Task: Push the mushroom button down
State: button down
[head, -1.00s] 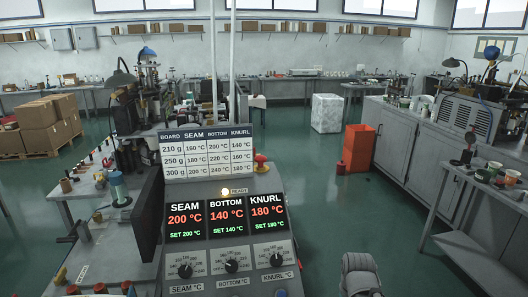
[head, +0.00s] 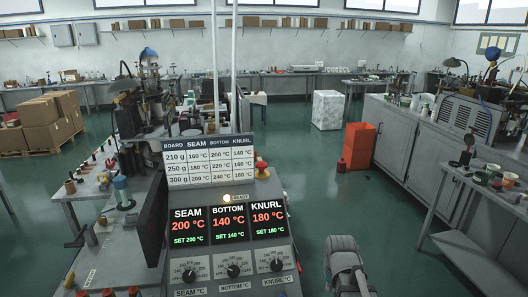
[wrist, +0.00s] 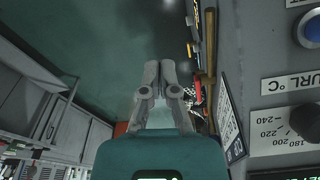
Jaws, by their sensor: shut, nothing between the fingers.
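A red mushroom button (head: 262,165) on a yellow base stands at the right of the console, beside the printed temperature board, in the head view. It is upright and apart from my arm. My gripper (wrist: 160,68) is shut and empty in the wrist view, its two grey fingers together above the green floor beside the console. I cannot make out the red button in the wrist view. In the head view my arm shows at the lower right, right of the console; its fingertips cannot be made out there.
The console carries three displays (head: 229,221) and three dials (head: 233,271). A blue button (wrist: 312,28) shows in the wrist view's upper right. The floor right of the console is clear up to an orange bin (head: 359,146) and a grey side table (head: 470,245).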

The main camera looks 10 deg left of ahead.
jog(key=w+a+r+n+t+y+p, duration=0.1)
jog(key=w+a+r+t+p, duration=0.1)
jog(key=w+a+r+p, duration=0.5)
jog(key=w+a+r+n+t+y+p, duration=0.1)
jog(key=w+a+r+t+p, duration=0.2)
jog(key=w+a+r+p, duration=0.5)
jog(key=w+a+r+t+p, duration=0.2)
jog(key=w+a+r+p, duration=0.6)
jog(key=r, duration=1.3)
jog(key=w+p, duration=0.3)
jog(key=p, duration=0.2)
jog(key=shift+w+n+t+y, duration=0.3)
jog(key=shift+n+t+y, duration=0.1)
jog(key=shift+w, duration=0.15)
jog(key=b, duration=0.7)
send_over(261, 162)
jog(key=s, duration=0.2)
jog(key=f, duration=0.7)
jog(key=shift+d, duration=0.35)
jog(key=shift+f+b, duration=1.5)
jog(key=shift+f, duration=0.2)
